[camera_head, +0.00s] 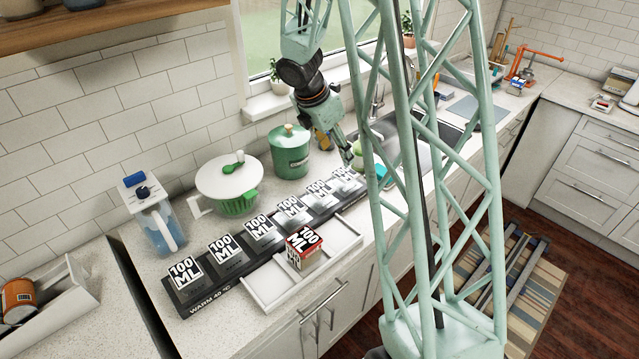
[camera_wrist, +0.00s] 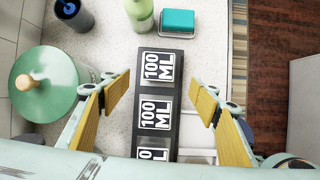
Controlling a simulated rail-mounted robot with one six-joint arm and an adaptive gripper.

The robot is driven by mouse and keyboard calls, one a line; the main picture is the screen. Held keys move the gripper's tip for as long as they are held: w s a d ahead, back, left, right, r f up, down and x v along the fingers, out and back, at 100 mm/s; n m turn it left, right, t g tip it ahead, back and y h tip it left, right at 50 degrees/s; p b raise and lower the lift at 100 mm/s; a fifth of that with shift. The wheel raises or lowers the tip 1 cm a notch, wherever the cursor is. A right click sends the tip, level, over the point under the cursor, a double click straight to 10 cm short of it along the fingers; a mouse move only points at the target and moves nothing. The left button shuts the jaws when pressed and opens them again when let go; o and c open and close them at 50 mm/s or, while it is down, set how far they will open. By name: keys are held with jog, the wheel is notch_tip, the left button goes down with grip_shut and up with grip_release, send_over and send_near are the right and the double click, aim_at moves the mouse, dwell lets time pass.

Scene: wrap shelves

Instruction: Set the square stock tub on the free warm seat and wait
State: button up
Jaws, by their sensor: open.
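I cannot tell which place is free. My gripper (camera_head: 345,152) is open and empty over the far end of the strip. In the wrist view my gripper (camera_wrist: 160,97) has its fingers spread on either side of the strip (camera_wrist: 180,90); the red tub does not show there.
Behind the strip stand a green lidded pot (camera_head: 290,158), a white-lidded green bowl (camera_head: 238,203) and a clear jug (camera_head: 160,228). A green bottle (camera_wrist: 140,14) and teal sponge (camera_wrist: 177,20) are beyond the strip's far end. A white bin (camera_head: 60,310) is at left.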

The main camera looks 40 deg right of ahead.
jog(key=s+a+r+m+t, duration=0.1)
jog(key=s+a+r+m, duration=0.2)
jog(key=s+a+r, duration=0.3)
jog(key=s+a+r+m+y, duration=0.1)
jog(key=s+a+r+m, duration=0.2)
jog(key=a+r, duration=0.35)
jog(key=s+a+r+m+t, duration=0.1)
jog(key=s+a+r+m, duration=0.3)
jog(key=r, duration=0.5)
jog(key=s+a+r+m+y, duration=0.1)
jog(key=s+a+r+m, duration=0.2)
jog(key=s+a, duration=0.5)
jog(key=s+a+r+m+t+y, duration=0.1)
jog(key=s+a+r+m, duration=0.3)
jog(key=s+a, duration=0.5)
jog(key=s+m+y, duration=0.1)
jog(key=s, duration=0.5)
jog(key=shift+t+y, duration=0.3)
jog(key=shift+s+r, duration=0.1)
jog(key=shift+s, duration=0.05)
notch_tip(320, 180, down, 12)
jog(key=b, duration=1.1)
jog(key=shift+b, duration=0.35)
